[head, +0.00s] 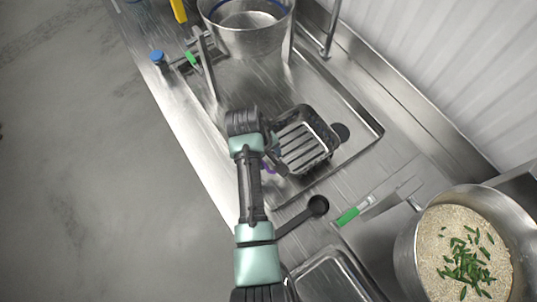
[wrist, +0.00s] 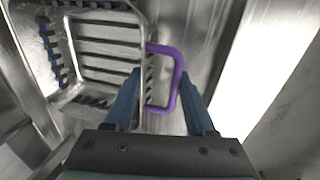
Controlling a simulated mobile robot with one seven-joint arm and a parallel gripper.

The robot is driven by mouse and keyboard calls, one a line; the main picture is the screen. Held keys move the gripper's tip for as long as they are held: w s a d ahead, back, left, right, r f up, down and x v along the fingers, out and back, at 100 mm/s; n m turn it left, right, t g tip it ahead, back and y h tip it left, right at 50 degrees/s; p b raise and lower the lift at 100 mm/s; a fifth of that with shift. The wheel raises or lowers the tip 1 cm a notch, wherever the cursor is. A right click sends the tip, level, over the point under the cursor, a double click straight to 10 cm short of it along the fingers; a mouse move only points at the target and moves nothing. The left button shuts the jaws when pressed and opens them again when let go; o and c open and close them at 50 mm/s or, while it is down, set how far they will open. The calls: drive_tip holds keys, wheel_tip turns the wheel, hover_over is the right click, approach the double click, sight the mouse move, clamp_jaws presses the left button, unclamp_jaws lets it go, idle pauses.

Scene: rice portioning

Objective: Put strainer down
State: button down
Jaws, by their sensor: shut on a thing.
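The strainer (head: 306,141) is a slotted metal basket with a purple handle, seen in the head view over the recessed steel sink area. In the wrist view the strainer (wrist: 105,52) fills the upper left, with its purple handle running between the blue fingers. My gripper (head: 270,152) is at the basket's left side. In the wrist view my gripper (wrist: 162,84) is shut on the handle. The basket looks empty. I cannot tell whether its underside touches the sink floor.
A pot of rice with green herbs (head: 462,248) stands at the lower right. A large steel pot (head: 248,38) is at the top. A green-handled tool (head: 350,214) and a black ladle (head: 317,206) lie near the sink. A blue-capped bottle (head: 158,58) stands at the left edge.

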drive_tip(key=shift+c, duration=1.1)
unclamp_jaws()
drive_tip(key=shift+f, duration=0.1)
